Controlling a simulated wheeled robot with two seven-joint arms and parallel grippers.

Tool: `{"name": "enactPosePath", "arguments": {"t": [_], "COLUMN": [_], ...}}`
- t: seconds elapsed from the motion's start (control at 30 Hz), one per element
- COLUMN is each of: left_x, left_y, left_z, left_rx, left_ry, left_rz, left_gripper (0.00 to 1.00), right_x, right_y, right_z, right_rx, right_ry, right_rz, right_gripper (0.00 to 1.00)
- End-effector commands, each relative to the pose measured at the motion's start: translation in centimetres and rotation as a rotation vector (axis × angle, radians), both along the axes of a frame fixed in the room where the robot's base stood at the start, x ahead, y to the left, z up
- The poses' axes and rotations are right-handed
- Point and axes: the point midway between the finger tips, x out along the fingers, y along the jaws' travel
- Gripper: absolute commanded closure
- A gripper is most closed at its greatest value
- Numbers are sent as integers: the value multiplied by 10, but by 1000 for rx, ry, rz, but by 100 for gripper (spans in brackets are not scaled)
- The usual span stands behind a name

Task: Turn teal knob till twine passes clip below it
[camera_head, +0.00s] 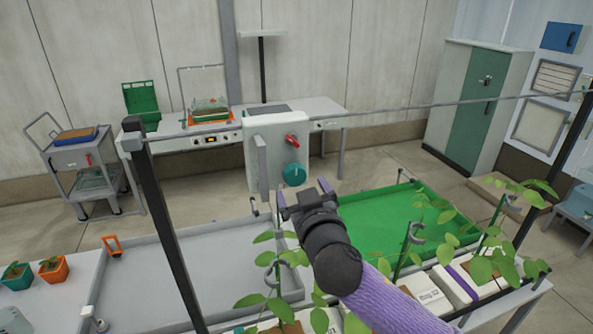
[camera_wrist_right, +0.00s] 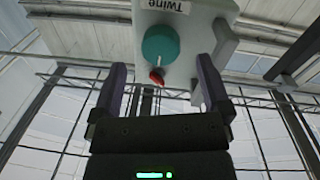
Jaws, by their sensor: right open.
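The teal knob (camera_head: 293,174) is on the front of a pale grey box (camera_head: 262,140), below a red lever (camera_head: 292,141). In the right wrist view the teal knob (camera_wrist_right: 160,44) sits close ahead, beside a label reading "Twine". My right gripper (camera_head: 302,191) is just below the knob in the head view, fingers spread and empty. In the right wrist view its fingers (camera_wrist_right: 162,66) stand either side of the line to the knob, with no visible contact. A grey clip (camera_head: 289,259) is on the plant below. I cannot make out the twine's end. My left gripper is out of view.
A horizontal rail (camera_head: 400,107) runs behind the box, between dark posts (camera_head: 163,210). A grey tray (camera_head: 190,262) and a green tray (camera_head: 385,222) lie below. Leafy plants (camera_head: 480,262) with clips stand near my right arm.

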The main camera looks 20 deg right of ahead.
Motion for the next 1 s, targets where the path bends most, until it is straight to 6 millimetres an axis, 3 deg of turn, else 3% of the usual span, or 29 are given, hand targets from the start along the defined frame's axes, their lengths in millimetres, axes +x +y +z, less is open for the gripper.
{"name": "enactPosePath", "arguments": {"t": [0.1, 0.23, 0.63, 1.0], "left_x": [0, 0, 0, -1], "left_y": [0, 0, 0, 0], "left_z": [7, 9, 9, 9], "left_rx": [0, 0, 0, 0], "left_ry": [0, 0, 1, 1], "left_rz": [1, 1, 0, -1], "left_gripper": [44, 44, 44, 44], "right_x": [21, 36, 43, 43], "right_y": [-1, -1, -1, -1], "right_z": [2, 0, -1, -1], "right_rx": [0, 1, 1, 0], "right_ry": [2, 1, 2, 2], "right_rz": [0, 1, 2, 2], "right_gripper": [2, 2, 4, 83]}}
